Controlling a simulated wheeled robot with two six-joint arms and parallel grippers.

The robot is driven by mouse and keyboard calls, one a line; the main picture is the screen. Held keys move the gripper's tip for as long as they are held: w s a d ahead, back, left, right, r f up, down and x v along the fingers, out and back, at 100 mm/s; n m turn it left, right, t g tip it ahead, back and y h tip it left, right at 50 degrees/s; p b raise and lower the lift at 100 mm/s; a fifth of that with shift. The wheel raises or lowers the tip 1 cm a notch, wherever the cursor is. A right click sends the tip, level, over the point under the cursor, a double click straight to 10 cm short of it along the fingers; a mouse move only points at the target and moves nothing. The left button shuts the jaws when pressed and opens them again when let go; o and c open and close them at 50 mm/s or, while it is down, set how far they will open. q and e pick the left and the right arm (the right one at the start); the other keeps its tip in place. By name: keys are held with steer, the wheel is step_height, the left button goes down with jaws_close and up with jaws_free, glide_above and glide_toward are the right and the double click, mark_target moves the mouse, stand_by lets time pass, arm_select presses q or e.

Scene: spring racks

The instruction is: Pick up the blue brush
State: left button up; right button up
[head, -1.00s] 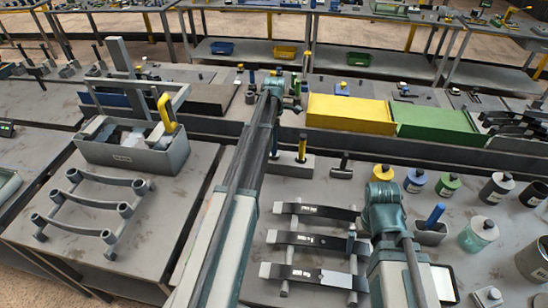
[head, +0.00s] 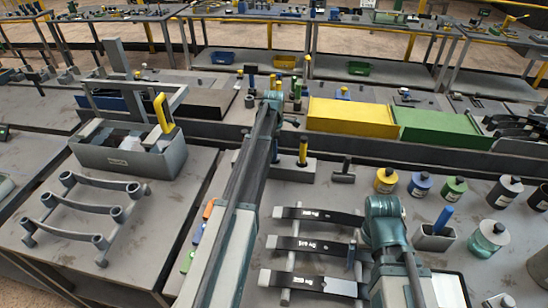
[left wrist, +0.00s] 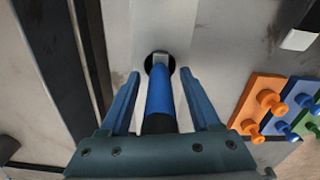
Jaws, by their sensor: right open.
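In the left wrist view a blue-handled tool (left wrist: 160,97) stands in a round hole of a grey metal block (left wrist: 165,25). The frames do not show whether it is a brush. My left gripper (left wrist: 160,74) is open, one finger on each side of the blue handle, with gaps on both sides. In the head view another blue handle (head: 443,218) sticks out of a grey cup (head: 434,240) at the right. My right gripper (head: 362,250) is open and empty near the black strips; its fingers are mostly hidden by its wrist.
A yellow-handled tool (head: 303,150) stands in the same block. Several capped jars, including a yellow one (head: 386,181), stand at the right. Black leaf strips (head: 315,246) lie on a rack in front. A yellow box (head: 350,114) and a green box (head: 437,125) stand behind.

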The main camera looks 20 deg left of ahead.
arm_select(q)
jaws_close()
steer(key=shift+r, duration=0.1)
arm_select(e)
steer(key=shift+r, duration=0.1)
arm_select(q)
step_height(320, 180, up, 10)
steer(key=p, duration=1)
arm_select(e)
step_height(320, 180, up, 10)
